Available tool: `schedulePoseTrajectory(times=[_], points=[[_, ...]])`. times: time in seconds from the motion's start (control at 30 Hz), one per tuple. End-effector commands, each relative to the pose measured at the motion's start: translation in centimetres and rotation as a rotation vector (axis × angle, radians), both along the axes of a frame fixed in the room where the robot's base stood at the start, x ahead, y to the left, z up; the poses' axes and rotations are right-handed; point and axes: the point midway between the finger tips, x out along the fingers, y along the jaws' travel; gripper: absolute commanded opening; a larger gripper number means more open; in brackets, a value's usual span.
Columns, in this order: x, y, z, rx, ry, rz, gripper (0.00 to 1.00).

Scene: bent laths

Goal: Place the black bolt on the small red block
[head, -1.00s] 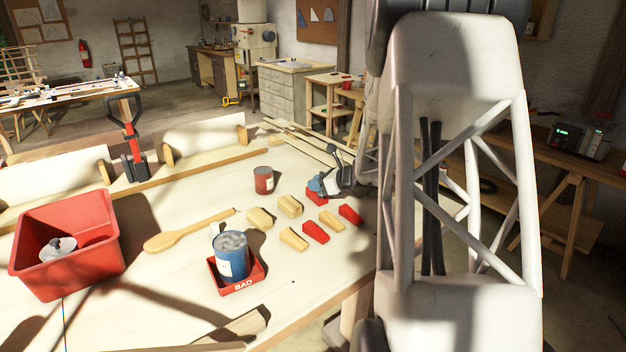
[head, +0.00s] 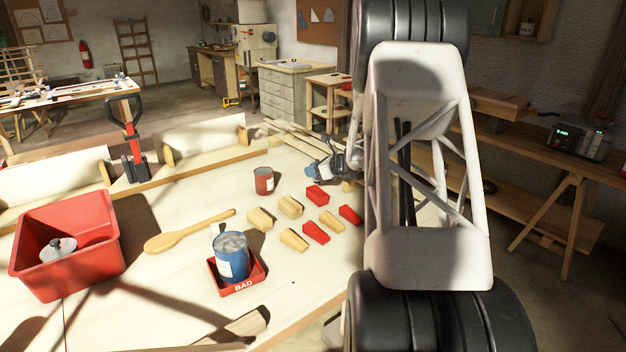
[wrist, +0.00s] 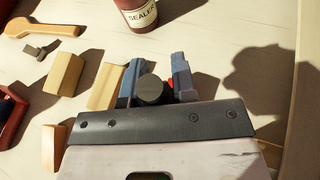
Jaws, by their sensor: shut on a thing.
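My gripper (head: 316,170) is at the far side of the block group, above the bench. In the wrist view its two blue fingers (wrist: 153,84) are shut on a dark bolt (wrist: 151,90), whose round head faces the camera. The rest of the bolt is hidden. Three red blocks lie on the bench: one nearest my gripper (head: 317,196), one to the right (head: 350,215) and one nearer the front (head: 316,233). They look alike in size, so I cannot tell which is the small one. A bit of red (wrist: 171,84) shows between the fingers.
Several pale wooden blocks (head: 291,207) lie among the red ones. A red can (head: 264,181) stands behind them. A blue can (head: 232,258) stands in a red tray marked BAD (head: 243,289). A wooden spoon (head: 180,236) and a red bin (head: 68,245) are to the left.

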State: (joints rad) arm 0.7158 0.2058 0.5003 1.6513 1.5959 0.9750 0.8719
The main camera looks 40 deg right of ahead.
Motion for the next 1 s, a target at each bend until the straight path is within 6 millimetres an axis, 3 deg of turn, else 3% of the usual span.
schedulePoseTrajectory(times=[0.37, 0.7, 1.0], points=[[0.1, 0.0, -0.1, 0.000, 0.000, 0.000, 0.00], [0.1, -0.1, -3.1, 0.001, 0.000, 0.000, 0.00], [0.0, -0.1, -3.5, 0.000, -0.001, 0.000, 0.00]])
